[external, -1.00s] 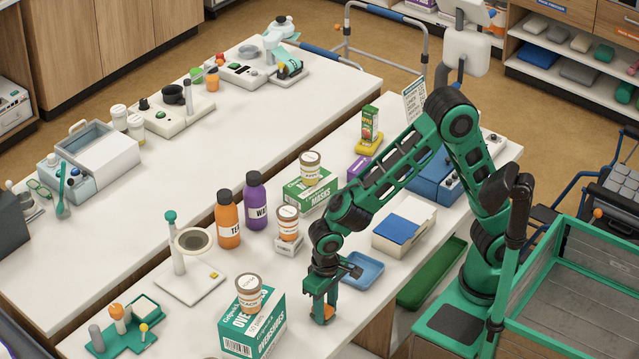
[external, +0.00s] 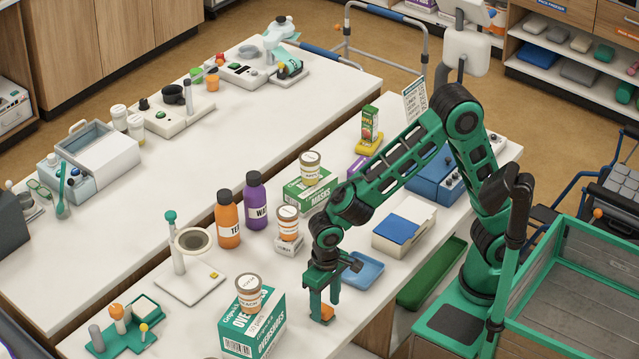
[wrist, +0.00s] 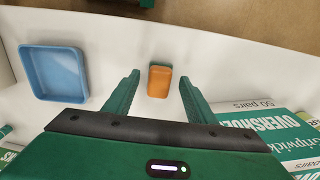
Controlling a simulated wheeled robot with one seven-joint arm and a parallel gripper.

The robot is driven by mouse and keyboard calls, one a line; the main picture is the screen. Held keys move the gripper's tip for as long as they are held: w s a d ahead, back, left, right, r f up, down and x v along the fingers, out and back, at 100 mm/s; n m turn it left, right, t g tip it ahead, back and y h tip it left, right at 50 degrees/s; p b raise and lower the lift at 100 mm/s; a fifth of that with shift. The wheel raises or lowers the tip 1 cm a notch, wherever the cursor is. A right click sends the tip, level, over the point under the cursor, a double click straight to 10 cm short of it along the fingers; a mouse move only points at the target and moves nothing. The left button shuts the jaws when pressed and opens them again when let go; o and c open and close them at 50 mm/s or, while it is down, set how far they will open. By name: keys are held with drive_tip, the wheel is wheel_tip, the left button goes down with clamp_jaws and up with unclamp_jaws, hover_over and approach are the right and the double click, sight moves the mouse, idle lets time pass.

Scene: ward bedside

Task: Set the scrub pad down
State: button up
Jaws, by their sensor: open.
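The scrub pad (wrist: 160,81) is a small orange block. In the wrist view it lies on the white table between my spread fingers, with clear space on both sides. In the external view the scrub pad (external: 327,313) shows low between the fingers. My gripper (external: 322,306) is open and points down just above the table's front edge. It also shows in the wrist view (wrist: 158,90), with neither finger touching the pad.
A blue tray (wrist: 52,73) sits to the left in the wrist view. The green overshoes box (external: 262,335) stands close on the other side, with a jar (external: 249,293) on top. The table edge (wrist: 215,35) runs just beyond the pad.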

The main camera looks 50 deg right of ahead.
sight(325, 309)
wheel_tip(325, 309, up, 10)
idle(0.3)
drive_tip(key=shift+f, duration=0.1)
drive_tip(key=w+d+r+m, duration=0.1)
drive_tip(key=w+d+m, duration=0.15)
drive_tip(key=d, duration=1.35)
drive_tip(key=w+d+r+m, duration=0.1)
drive_tip(key=w+d, duration=0.2)
drive_tip(key=d, duration=1.3)
drive_tip(key=s+d+f+m, duration=0.2)
drive_tip(key=s+d+m, duration=0.1)
drive_tip(key=s+d, duration=1.4)
drive_tip(key=shift+d+f, duration=0.3)
drive_tip(key=shift+d, duration=0.85)
